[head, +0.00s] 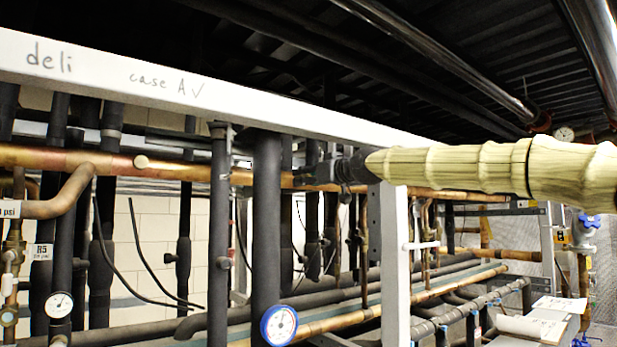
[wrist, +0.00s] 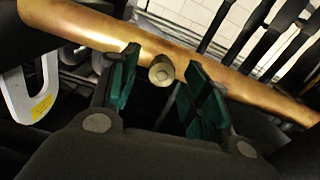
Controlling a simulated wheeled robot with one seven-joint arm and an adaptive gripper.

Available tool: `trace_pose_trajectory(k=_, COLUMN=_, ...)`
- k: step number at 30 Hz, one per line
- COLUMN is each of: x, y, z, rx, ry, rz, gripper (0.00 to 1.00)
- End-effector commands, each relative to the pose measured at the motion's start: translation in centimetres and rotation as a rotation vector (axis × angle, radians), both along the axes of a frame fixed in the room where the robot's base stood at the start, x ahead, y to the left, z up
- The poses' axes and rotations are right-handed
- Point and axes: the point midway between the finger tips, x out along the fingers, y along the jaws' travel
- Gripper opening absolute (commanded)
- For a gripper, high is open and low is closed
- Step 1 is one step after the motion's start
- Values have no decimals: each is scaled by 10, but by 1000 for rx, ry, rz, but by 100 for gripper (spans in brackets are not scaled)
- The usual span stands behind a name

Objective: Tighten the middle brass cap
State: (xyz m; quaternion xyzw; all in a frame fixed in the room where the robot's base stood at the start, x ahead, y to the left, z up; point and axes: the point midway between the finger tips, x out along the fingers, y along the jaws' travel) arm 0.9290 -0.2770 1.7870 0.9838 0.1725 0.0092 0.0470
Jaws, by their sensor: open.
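A round brass cap (wrist: 161,69) sticks out from the copper pipe (wrist: 90,32) in the wrist view. My gripper (wrist: 163,86) is open, with one green-padded finger on each side of the cap. Gaps show between the cap and both pads, and the cap appears at or slightly beyond the fingertips. In the head view my gripper (head: 308,174) is at the copper pipe (head: 105,162), behind the white rail's line of uprights; the cap between its fingers cannot be made out there.
A long white beam (head: 240,98) runs above the pipe. Dark insulated pipes (head: 266,230) stand left of my gripper, and a white post (head: 395,265) stands below my arm. A blue-rimmed gauge (head: 279,325) is low in front. A light metal bracket (wrist: 30,95) is left in the wrist view.

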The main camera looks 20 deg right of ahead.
Motion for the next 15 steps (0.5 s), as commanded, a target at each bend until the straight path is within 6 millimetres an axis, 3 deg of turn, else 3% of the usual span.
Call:
trace_pose_trajectory(k=4, x=0, y=0, z=-1, rx=0, ry=1, rz=0, gripper=43)
trace_pose_trajectory(k=11, x=0, y=0, z=-1, rx=0, ry=1, rz=0, gripper=1)
trace_pose_trajectory(k=15, x=0, y=0, z=0, rx=0, ry=0, rz=0, gripper=0)
